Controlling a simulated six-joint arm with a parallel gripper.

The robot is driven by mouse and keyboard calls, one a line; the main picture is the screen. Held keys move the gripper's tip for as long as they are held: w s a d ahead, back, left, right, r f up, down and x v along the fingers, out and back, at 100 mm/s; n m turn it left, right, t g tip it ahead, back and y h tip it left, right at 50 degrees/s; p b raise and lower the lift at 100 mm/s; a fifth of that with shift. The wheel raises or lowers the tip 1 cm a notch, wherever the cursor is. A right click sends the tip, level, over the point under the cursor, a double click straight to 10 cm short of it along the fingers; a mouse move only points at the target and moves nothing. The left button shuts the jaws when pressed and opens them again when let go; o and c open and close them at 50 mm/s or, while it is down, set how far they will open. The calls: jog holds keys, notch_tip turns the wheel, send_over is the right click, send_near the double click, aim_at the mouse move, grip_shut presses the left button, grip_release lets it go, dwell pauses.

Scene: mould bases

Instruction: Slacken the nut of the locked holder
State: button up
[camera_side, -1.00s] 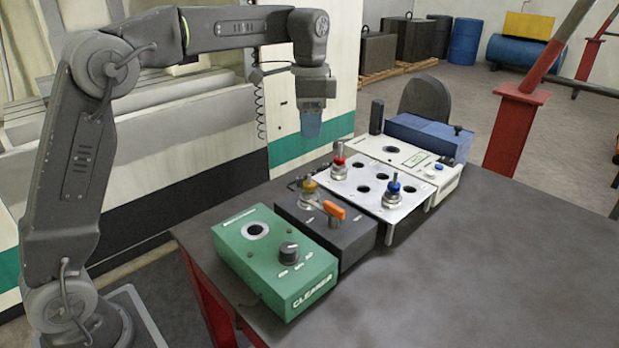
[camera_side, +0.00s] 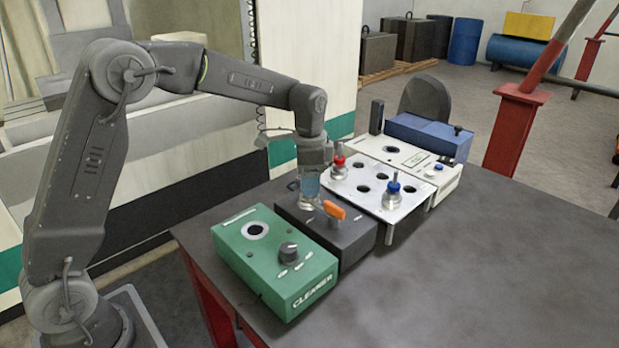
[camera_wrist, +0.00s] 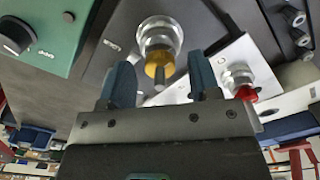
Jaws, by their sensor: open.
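The locked holder, with a metal flange and a yellow nut (camera_wrist: 160,64), stands upright in the dark grey fixture (camera_side: 352,244). In the side view my gripper (camera_side: 309,186) is directly over this holder and hides its yellow part; only the metal base (camera_side: 308,205) shows below. In the wrist view my gripper (camera_wrist: 162,85) is open, with one blue finger on each side of the yellow nut and no visible contact. An orange lever (camera_side: 334,210) sits on the fixture's top, just right of the gripper.
The green cleaner box (camera_side: 275,262) with a black knob stands at the front left. A white rack (camera_side: 374,190) holds a red-topped holder (camera_side: 338,163) close to my gripper and a blue-topped holder (camera_side: 393,188). The table's right side (camera_side: 490,270) is clear.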

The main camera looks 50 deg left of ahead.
jog(key=c, duration=0.9)
jog(key=shift+c, duration=0.2)
jog(key=shift+n, duration=0.3)
jog(key=n, duration=1.1)
jog(key=shift+n, duration=2.2)
